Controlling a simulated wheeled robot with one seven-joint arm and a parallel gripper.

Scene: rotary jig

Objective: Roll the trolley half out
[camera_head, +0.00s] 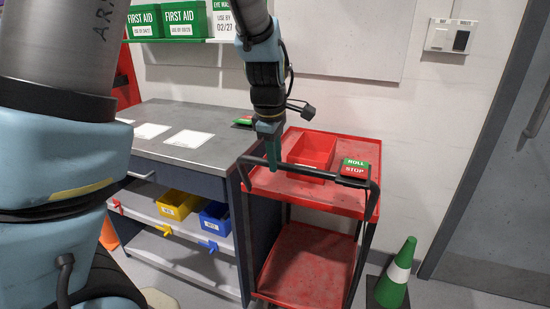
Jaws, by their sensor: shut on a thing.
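The red trolley (330,196) stands to the right of the grey workbench, with an upper tray, a lower shelf (305,262) and a black push handle (315,175) across its near side. A red bin (311,152) sits on the upper tray. A green and red ROLL/STOP sign (355,168) is at the right end of the handle. My gripper (271,163) points down at the left part of the handle and is shut on it. The fingertips partly hide the bar there. The trolley's wheels are not visible.
The workbench (225,145) is close on the left, with yellow (177,204) and blue (215,218) bins on its shelf. A green and white cone (398,272) stands right of the trolley. A grey door (500,190) is at the far right. First aid boxes (184,19) sit above.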

